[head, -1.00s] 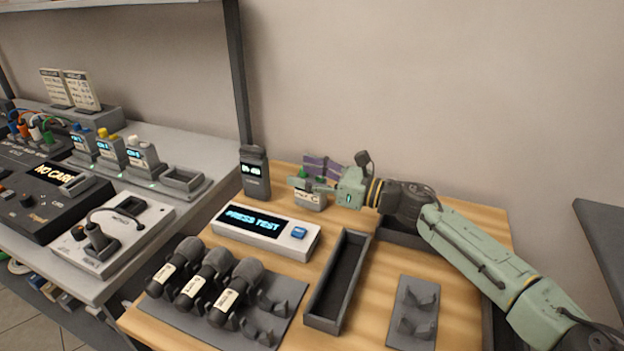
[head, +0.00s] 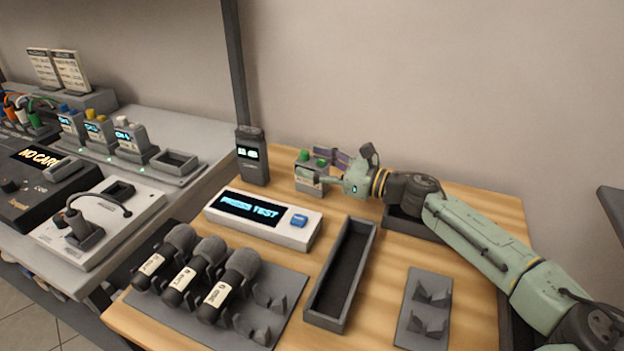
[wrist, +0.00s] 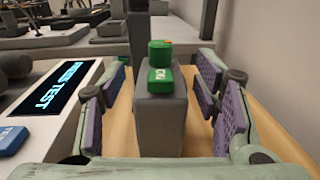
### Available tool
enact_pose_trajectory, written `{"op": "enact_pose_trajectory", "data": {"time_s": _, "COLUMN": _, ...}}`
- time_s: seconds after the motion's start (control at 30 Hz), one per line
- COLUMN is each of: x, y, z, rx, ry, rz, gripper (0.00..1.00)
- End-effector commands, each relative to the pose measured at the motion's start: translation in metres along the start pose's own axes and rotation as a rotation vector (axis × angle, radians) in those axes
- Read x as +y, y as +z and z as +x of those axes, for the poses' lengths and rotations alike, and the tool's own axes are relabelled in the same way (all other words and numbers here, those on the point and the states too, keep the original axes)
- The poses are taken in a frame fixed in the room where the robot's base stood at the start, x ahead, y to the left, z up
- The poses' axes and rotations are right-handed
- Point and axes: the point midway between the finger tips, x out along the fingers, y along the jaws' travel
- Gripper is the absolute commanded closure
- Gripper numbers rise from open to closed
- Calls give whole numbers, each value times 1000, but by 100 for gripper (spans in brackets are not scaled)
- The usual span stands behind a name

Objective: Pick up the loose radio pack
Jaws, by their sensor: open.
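The loose radio pack (head: 309,181) is a small grey box with green caps on top. It stands upright on the wooden table near the back. In the wrist view the pack (wrist: 161,112) is centred, with a green label on its top edge. My gripper (head: 326,168) is open and comes at the pack from the right in the head view. In the wrist view its purple-padded fingers (wrist: 160,100) are spread to either side of the pack, with a visible gap on both sides. The pack's lower near part is hidden by my gripper in the wrist view.
A white box reading "PRESS TEST" (head: 263,217) lies close in front. A dark handheld device (head: 252,156) stands left of the pack. A long dark tray (head: 318,315) and several microphones (head: 208,271) are nearer. A charging dock (head: 180,178) holds other packs and has an empty slot.

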Motion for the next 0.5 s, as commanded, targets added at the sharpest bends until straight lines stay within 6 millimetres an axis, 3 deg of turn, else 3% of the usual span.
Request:
{"op": "enact_pose_trajectory", "data": {"time_s": 0.27, "x": 1, "y": 2, "z": 40, "rx": 1, "ry": 2, "rz": 2, "gripper": 43}}
{"op": "enact_pose_trajectory", "data": {"time_s": 0.5, "x": 0, "y": 0, "z": 45, "rx": 0, "ry": 0, "rz": 0, "gripper": 43}}
